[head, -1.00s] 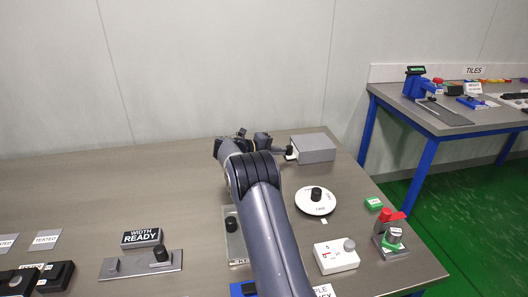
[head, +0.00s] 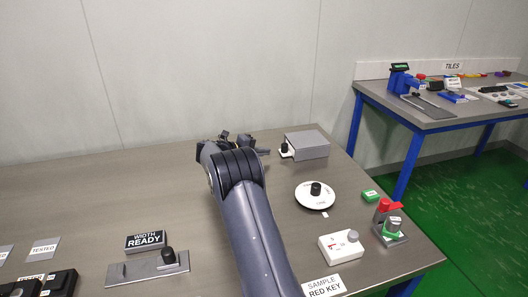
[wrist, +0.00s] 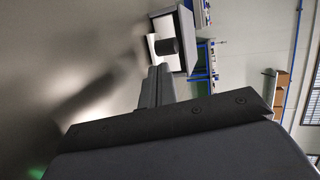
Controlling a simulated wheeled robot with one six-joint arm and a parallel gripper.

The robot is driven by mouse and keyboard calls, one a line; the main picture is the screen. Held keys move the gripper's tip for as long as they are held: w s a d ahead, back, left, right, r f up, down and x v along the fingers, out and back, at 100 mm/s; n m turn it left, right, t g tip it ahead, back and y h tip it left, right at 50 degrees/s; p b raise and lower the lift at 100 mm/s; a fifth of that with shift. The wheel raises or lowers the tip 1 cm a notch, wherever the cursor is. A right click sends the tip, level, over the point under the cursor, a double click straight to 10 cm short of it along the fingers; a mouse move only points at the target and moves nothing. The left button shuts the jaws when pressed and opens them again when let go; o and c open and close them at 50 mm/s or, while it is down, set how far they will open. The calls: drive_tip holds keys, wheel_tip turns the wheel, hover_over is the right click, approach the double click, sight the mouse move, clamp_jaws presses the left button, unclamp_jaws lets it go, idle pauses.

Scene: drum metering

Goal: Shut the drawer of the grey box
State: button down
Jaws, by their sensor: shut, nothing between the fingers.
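The grey box (head: 308,145) stands near the back right of the table. Its drawer (head: 287,156) shows as a pale edge sticking out a little on the left side, with a black knob (head: 284,147). In the wrist view the box (wrist: 187,42) is at the top, and the knob (wrist: 166,46) lies just beyond my fingertips. My gripper (wrist: 157,72) is shut and empty, pointing towards the knob with a small gap seeming to remain. In the head view my wrist partly hides the gripper, left of the box.
A white round dial (head: 316,195) stands in front of the box.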

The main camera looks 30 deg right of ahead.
drive_tip(key=v, duration=0.8)
drive_tip(key=shift+a+r, duration=0.2)
drive_tip(key=shift+a, duration=0.2)
